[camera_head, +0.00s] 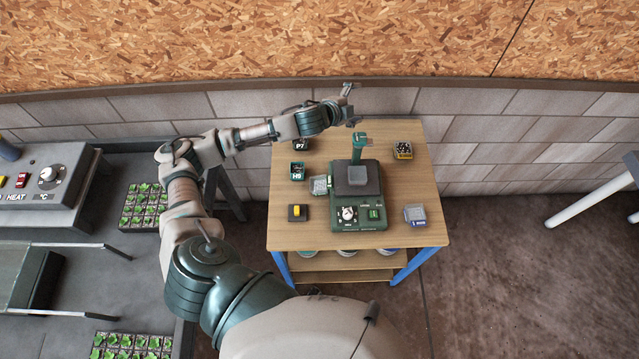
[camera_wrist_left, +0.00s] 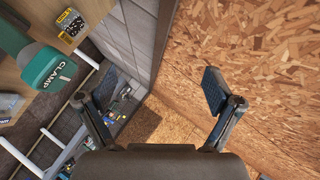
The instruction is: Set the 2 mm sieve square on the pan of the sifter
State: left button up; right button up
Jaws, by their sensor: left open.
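The green sifter (camera_head: 348,216) stands on the wooden table, with a dark square pan (camera_head: 358,178) on top. A green clamp post (camera_head: 361,142) rises behind the pan; its clamp head (camera_wrist_left: 45,75), marked CLAMP, shows in the left wrist view. I cannot tell which one is the 2 mm sieve. My left gripper (camera_head: 351,105) is open and empty, beyond the table's back edge near the wall. My right gripper is not in view.
A bin marked H9 (camera_head: 297,171), a bin marked P7 (camera_head: 300,145) and a black block with a yellow top (camera_head: 297,212) stand on the table's left. A yellow-edged box (camera_head: 403,150) sits at the back right. The block wall (camera_head: 400,101) is close behind.

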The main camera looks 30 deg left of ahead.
pick_arm(q)
jog(key=s+d+r+m+t+h, duration=0.1)
jog(key=s+d+r+m+h, duration=0.2)
jog(key=d+r+m+h, duration=1)
jog(key=s+d+f+m+g+p, duration=0.25)
jog(key=s+m+g, duration=0.4)
jog(key=m, duration=0.45)
jog(key=m+g+y+p, duration=0.3)
jog(key=m+g+y, duration=0.5)
jog(key=y, duration=0.8)
send_over(319, 187)
jog(key=shift+t, duration=0.25)
jog(key=f, duration=3)
jog(key=shift+w+a+f, duration=0.15)
jog(key=shift+a+f, duration=0.15)
jog(key=shift+a, duration=0.05)
jog(key=f, duration=0.3)
jog(key=d+f+p, duration=0.1)
jog(key=f, duration=0.1)
jog(key=shift+a+f, duration=0.1)
jog(key=shift+f, duration=0.25)
jog(key=c, duration=1.3)
